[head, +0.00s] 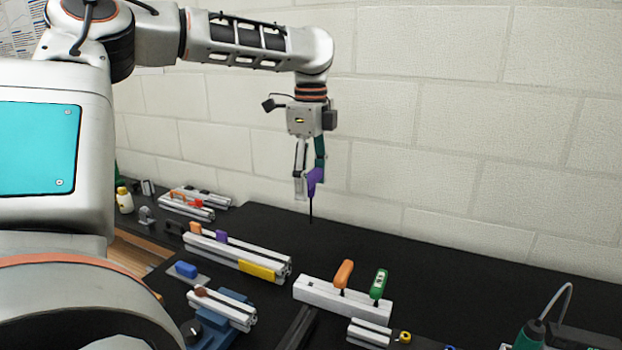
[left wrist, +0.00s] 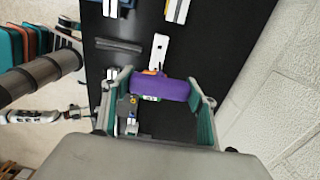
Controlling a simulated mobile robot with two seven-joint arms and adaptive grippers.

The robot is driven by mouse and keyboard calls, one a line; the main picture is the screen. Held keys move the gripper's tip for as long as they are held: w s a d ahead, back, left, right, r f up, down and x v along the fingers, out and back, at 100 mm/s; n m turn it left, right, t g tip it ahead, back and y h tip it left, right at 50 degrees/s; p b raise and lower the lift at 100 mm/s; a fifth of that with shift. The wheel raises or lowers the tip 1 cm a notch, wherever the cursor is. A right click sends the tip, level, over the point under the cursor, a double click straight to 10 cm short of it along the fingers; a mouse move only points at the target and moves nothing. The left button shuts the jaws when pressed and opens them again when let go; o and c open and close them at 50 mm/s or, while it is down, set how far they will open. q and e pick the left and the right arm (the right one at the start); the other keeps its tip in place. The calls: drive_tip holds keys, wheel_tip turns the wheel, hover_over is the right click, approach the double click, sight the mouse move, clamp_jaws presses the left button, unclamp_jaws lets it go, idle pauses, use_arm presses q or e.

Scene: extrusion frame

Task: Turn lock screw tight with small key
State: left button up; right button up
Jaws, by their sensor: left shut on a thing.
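My left gripper (head: 310,184) is shut on a purple-handled key (head: 315,178), whose thin dark shaft points straight down, with its tip in the air above the table. The purple handle (left wrist: 160,88) lies across between the fingers in the left wrist view. A pale key block (head: 325,298) stands on the table in front, with an orange-handled key (head: 343,273) and a green-handled key (head: 379,283) upright in it. I cannot pick out the lock screw. An arm end, probably my right gripper (left wrist: 78,111), shows small at the left wrist view's left; its fingers are unclear.
A long aluminium profile (head: 235,250) with orange, purple and yellow pieces lies left of the key block. A short profile (head: 225,308) sits in a blue fixture (head: 208,328). A green bottle-like thing (head: 530,335) stands front right. The black table's back right is clear.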

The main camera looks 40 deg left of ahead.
use_arm(q)
drive_tip(key=shift+r, duration=1.85)
drive_tip(key=shift+s, duration=0.1)
